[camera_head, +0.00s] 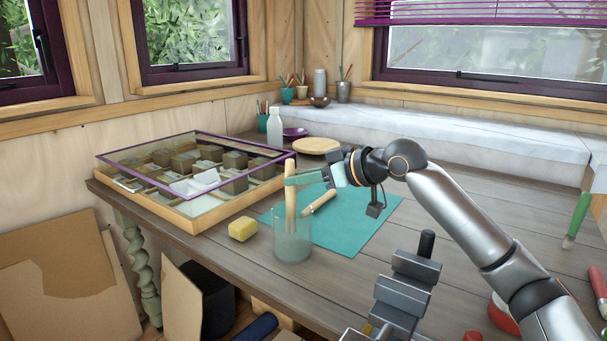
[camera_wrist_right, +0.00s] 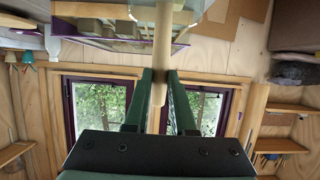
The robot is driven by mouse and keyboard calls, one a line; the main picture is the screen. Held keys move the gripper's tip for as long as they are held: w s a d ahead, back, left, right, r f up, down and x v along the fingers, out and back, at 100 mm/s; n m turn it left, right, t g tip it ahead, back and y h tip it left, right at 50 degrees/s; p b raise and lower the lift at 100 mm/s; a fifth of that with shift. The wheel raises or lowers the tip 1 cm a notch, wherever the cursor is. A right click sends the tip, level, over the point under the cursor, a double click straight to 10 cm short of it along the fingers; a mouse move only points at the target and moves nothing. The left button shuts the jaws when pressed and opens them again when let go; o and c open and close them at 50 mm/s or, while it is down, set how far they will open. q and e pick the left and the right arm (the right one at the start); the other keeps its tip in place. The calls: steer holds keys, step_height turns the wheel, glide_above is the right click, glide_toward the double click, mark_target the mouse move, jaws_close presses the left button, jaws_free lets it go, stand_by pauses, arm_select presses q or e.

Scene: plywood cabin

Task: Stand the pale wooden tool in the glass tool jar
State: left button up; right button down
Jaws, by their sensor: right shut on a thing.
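The pale wooden tool (camera_head: 291,200) is upright in my right gripper (camera_head: 292,181), which is shut on it near its upper part. In the wrist view the tool (camera_wrist_right: 162,45) runs between the two green fingers. The glass tool jar (camera_head: 293,246) stands on the table below the gripper, at the mat's near edge. The tool's lower end shows within the jar's outline, below its rim. I cannot tell for sure whether it is inside or behind the glass, or whether it touches the bottom. My left gripper is not in view.
A yellow block (camera_head: 243,229) lies left of the jar. A teal mat (camera_head: 352,232) bears another wooden-handled tool (camera_head: 319,202). A glass-topped display case (camera_head: 197,214) fills the table's left side. A grey blocky metal object (camera_head: 402,290) stands at front right.

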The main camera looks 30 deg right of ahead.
steer(key=shift+f, duration=0.1)
steer(key=c, duration=0.7)
jaws_free()
